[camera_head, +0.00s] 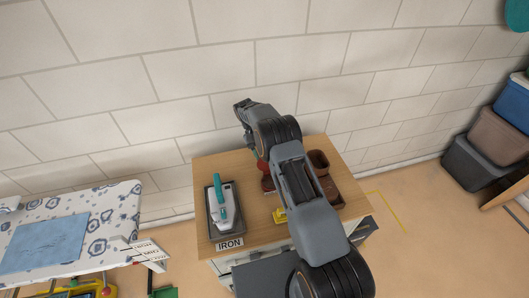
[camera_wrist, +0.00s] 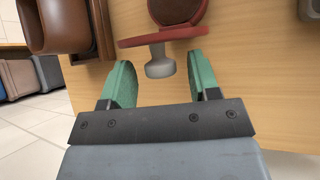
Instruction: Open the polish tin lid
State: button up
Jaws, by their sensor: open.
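The polish tin's red lid (camera_wrist: 165,37) is seen nearly edge-on in the wrist view, with its grey knob (camera_wrist: 160,66) toward me. Beyond it is the tin's round brown inside with a red rim (camera_wrist: 203,12), so the lid looks tilted up from the tin. My gripper (camera_wrist: 161,60) has green fingers spread open on either side of the knob, with a gap on both sides. In the head view a bit of red (camera_head: 262,168) shows beside my arm on the wooden top; my fingers are hidden there.
The wooden top (camera_head: 215,168) holds an iron (camera_head: 224,205) on a dark tray at left. A brown cup (camera_head: 318,160) in a brown holder stands right of my arm, and a yellow object (camera_head: 280,215) lies in front. A block wall (camera_head: 180,90) rises behind.

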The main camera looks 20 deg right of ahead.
jog(key=shift+r, duration=0.25)
jog(key=s+r+b, duration=0.4)
jog(key=s+r, duration=0.8)
jog(key=s, duration=0.2)
jog(key=shift+r, duration=0.25)
jog(key=shift+d, duration=0.1)
